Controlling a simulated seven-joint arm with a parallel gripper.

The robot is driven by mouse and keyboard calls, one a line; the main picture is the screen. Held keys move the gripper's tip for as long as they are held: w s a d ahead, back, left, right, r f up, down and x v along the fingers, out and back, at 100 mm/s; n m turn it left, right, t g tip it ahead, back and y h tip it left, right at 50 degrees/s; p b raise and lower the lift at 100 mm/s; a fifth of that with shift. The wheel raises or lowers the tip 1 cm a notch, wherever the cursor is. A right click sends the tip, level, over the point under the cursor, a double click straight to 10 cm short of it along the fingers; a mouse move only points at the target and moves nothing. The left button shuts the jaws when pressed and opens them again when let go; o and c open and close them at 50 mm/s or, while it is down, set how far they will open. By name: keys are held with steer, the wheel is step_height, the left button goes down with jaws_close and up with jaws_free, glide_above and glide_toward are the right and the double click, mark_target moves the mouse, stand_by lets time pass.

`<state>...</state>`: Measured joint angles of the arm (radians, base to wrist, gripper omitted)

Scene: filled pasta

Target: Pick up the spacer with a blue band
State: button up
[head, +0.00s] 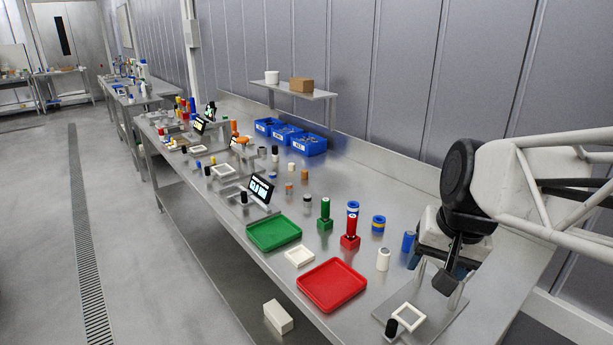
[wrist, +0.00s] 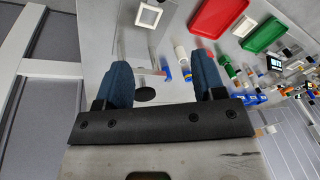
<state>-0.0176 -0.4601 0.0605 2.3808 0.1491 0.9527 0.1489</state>
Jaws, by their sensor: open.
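I cannot tell for sure which piece is the spacer with a blue band. A blue ring-like piece with a yellow stripe (head: 378,223) and a blue-and-white piece (head: 352,208) are candidates in the head view. A white cylinder (head: 383,259) and a small blue cylinder (head: 408,241) stand nearer my gripper (head: 446,268). In the wrist view my gripper (wrist: 161,60) is open, with nothing held between its dark blue fingers. Beyond the fingers a white cylinder (wrist: 180,53) and small blue pieces show, partly crowded by the right finger.
A red tray (head: 332,285), a green tray (head: 274,232) and white square frames (head: 408,317) lie along the bench. A red block (head: 350,241) and a green block (head: 325,223) stand behind the red tray. Blue bins (head: 306,144) sit near the wall.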

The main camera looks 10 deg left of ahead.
steer(key=w+a+m+y, duration=0.25)
steer(key=w+a, duration=0.35)
steer(key=w, duration=0.8)
steer(key=w+a+r+m+y, duration=0.1)
steer(key=w+a+m+y, duration=0.3)
steer(key=w, duration=1)
steer(key=w+a+m, duration=0.2)
steer(key=w+a, duration=0.5)
steer(key=w, duration=0.7)
steer(key=w+a+f+m+y, duration=0.1)
steer(key=w+a+f, duration=0.2)
steer(key=w, duration=0.3)
steer(key=w+a+f+m+y, duration=0.1)
steer(key=w+a+f+m, duration=0.1)
steer(key=w+a, duration=0.25)
steer(key=w+a+f+m, duration=0.1)
steer(key=w+a+f, duration=0.15)
steer(key=w, duration=0.35)
steer(key=m+y, duration=0.3)
steer(key=m, duration=0.2)
glide_toward(274, 173)
steer(key=shift+s+a+f, duration=0.15)
steer(key=shift+a+f, duration=0.1)
steer(key=shift+a, duration=0.25)
steer(key=shift+s+a+f, duration=0.15)
steer(key=shift+a+f, duration=0.05)
steer(key=shift+a, duration=0.35)
steer(key=shift+w+a+f+y, duration=0.15)
steer(key=shift+w+a+y, duration=0.05)
steer(key=shift+y, duration=0.05)
